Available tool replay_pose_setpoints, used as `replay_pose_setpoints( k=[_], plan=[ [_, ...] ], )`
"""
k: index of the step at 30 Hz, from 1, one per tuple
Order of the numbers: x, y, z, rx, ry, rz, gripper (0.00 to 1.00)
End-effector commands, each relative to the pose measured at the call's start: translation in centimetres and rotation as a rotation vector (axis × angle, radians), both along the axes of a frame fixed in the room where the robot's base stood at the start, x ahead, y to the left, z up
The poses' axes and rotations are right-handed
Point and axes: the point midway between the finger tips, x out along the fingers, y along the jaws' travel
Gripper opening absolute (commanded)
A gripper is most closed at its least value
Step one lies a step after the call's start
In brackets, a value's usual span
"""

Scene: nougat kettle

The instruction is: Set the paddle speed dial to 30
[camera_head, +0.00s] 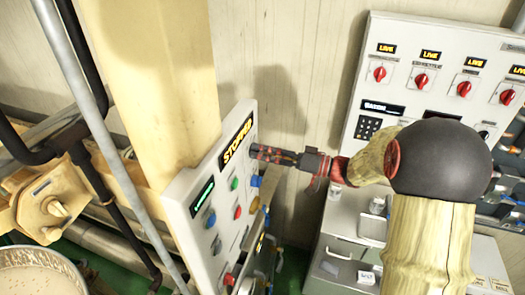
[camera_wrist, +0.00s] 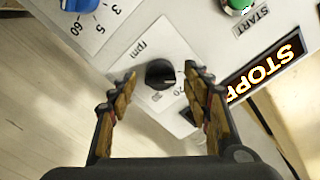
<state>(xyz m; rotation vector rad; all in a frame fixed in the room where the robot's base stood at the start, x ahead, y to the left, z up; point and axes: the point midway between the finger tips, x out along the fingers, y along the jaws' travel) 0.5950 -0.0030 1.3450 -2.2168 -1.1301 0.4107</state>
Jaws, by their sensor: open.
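The paddle speed dial is a black knob (camera_wrist: 160,74) on a white plate marked "rpm" in the wrist view. A "20" shows near its right side; the other scale marks are partly hidden or too small to read. My gripper (camera_wrist: 160,84) is open, with one finger on each side of the knob. I cannot tell whether either finger touches it. In the head view my gripper (camera_head: 254,150) reaches from the right to the edge of the grey control panel (camera_head: 184,190), beside the "STOPPED" display (camera_head: 237,138). The knob is hidden there.
In the wrist view a blue knob (camera_wrist: 80,5) with its own scale is at the upper left and a green START button (camera_wrist: 238,5) at the upper right. In the head view a second panel with red switches (camera_head: 421,79) stands right. A beige column (camera_head: 160,80) stands behind the control panel.

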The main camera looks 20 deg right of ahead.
Motion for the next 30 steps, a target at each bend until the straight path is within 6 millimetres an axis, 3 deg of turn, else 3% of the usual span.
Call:
replay_pose_setpoints(
  k=[10,30],
  plan=[
    [0.3,0.39,-0.03,-0.001,0.0,-0.001,0.49],
    [0.28,0.39,-0.02,-0.001,0.0,-0.001,0.11]
  ],
)
